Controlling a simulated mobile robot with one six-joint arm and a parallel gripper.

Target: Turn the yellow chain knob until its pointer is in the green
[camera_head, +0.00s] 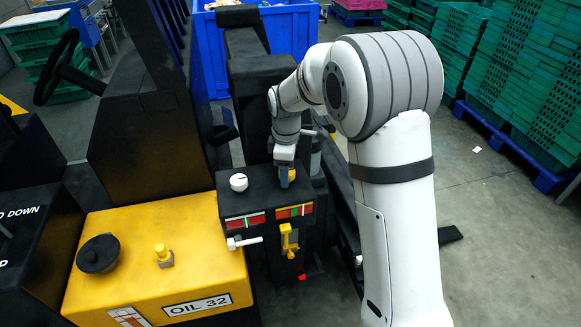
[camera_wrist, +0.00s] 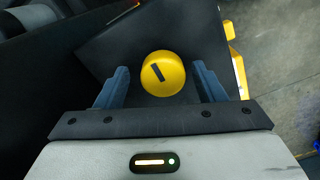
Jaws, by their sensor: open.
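The yellow chain knob (camera_wrist: 163,74) stands on the top of a black control box (camera_head: 232,207). A dark pointer mark runs slantwise across its top in the wrist view. My gripper (camera_wrist: 160,82) is open, with one blue finger on each side of the knob and a gap showing on both sides. In the head view my gripper (camera_head: 285,176) is over the right part of the box and covers most of the knob. A scale with red, yellow and green fields (camera_head: 294,211) is on the box front below the knob; where the pointer stands on it I cannot tell.
A white knob (camera_head: 238,182) stands left on the same box, above a red scale (camera_head: 245,220). A white lever (camera_head: 243,242) and a yellow lever (camera_head: 289,241) stick out in front. A yellow oil tank (camera_head: 205,262) is at left. Green crates (camera_head: 535,75) stand at right.

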